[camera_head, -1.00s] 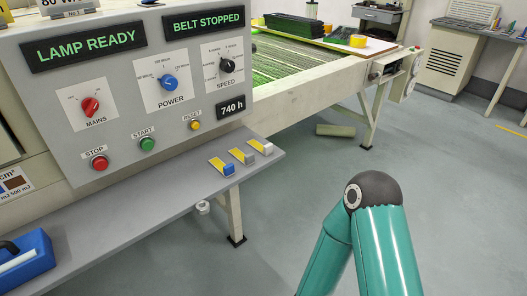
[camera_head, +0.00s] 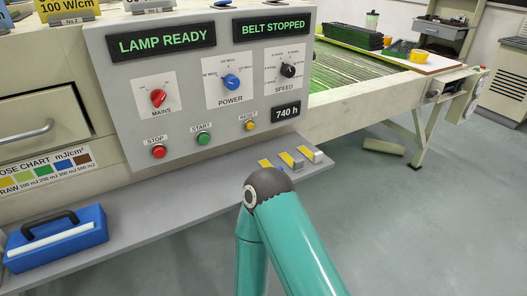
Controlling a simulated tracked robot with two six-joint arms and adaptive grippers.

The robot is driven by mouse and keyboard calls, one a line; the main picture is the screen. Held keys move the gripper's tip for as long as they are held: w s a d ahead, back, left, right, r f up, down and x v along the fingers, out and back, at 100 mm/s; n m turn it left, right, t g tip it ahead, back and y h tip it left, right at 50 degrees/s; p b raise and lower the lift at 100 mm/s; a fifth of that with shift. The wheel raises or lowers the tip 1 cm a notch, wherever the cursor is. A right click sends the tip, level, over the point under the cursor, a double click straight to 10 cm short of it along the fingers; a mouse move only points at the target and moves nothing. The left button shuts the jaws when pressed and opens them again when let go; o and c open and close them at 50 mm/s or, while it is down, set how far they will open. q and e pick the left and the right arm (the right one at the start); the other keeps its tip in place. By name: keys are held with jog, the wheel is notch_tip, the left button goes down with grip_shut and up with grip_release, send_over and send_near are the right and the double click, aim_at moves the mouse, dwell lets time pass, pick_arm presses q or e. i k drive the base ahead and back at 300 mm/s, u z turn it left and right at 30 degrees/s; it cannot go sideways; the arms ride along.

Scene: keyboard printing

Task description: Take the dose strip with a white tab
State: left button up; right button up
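Three yellow dose strips lie side by side on the grey shelf (camera_head: 215,190) below the control panel. The strip with the white tab (camera_head: 318,157) is the rightmost, near the shelf's right end. The strip with the grey tab (camera_head: 298,165) lies left of it. The leftmost strip (camera_head: 265,163) has a blue tab, partly hidden behind my teal arm. Only the elbow and links of one of my arms show, in front of the shelf. Neither gripper is in view.
A blue case (camera_head: 58,240) with a black handle stands at the shelf's left. The control panel (camera_head: 200,85) rises above the shelf and reads "LAMP READY" and "BELT STOPPED". The conveyor (camera_head: 365,85) extends back right. Floor (camera_head: 430,220) at right is clear.

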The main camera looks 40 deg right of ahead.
aim_at(315, 158)
jog(key=z, duration=1.05)
jog(key=i, duration=0.1)
jog(key=u, duration=1.75)
jog(key=k, duration=0.4)
jog(key=z, duration=0.35)
jog(key=k, duration=0.9)
jog(key=z, duration=0.95)
jog(key=i, duration=1.3)
jog(key=z, duration=0.05)
